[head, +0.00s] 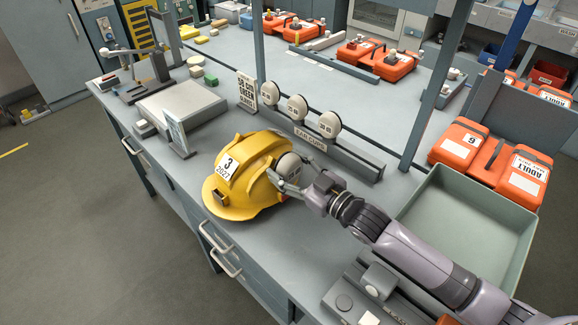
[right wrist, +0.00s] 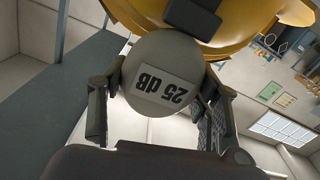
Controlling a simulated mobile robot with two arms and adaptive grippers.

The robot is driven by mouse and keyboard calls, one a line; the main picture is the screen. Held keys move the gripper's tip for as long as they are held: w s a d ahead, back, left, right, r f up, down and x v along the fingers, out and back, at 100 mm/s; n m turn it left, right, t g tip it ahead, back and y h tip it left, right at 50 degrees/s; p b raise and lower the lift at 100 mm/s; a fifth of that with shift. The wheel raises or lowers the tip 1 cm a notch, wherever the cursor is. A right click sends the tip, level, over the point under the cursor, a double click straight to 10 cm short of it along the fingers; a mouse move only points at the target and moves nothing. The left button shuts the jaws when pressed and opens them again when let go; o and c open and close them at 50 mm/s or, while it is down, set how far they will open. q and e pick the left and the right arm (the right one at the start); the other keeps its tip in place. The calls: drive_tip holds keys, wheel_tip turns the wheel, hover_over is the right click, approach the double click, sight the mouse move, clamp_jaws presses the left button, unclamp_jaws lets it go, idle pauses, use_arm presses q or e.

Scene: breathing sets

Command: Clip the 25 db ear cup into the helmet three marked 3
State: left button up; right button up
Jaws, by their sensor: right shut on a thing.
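The yellow helmet (head: 244,185) marked 3 sits on the grey bench in the head view, its label facing the camera. My right gripper (head: 280,180) is at the helmet's right side, shut on a pale round ear cup (head: 289,167). In the right wrist view the cup (right wrist: 160,75) reads 25 dB and lies between the fingers of the gripper (right wrist: 158,100). It is right against the yellow helmet shell (right wrist: 230,30); I cannot tell whether it is clipped in. My left gripper is not in view.
Behind the helmet, a rack labelled EAR CUPS (head: 310,140) holds 3 more cups. A pale green tray (head: 420,215) and orange cases (head: 458,143) stand to the right. A flat grey device (head: 180,106) stands on the left of the bench. The bench in front of the rack is partly clear.

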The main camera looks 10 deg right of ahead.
sight(294, 177)
drive_tip(key=shift+f+b, duration=0.5)
drive_tip(key=shift+f, duration=0.4)
drive_tip(key=o, duration=1.3)
drive_tip(key=v, duration=0.7)
drive_tip(key=shift+s+d, duration=0.15)
drive_tip(key=shift+s, duration=0.05)
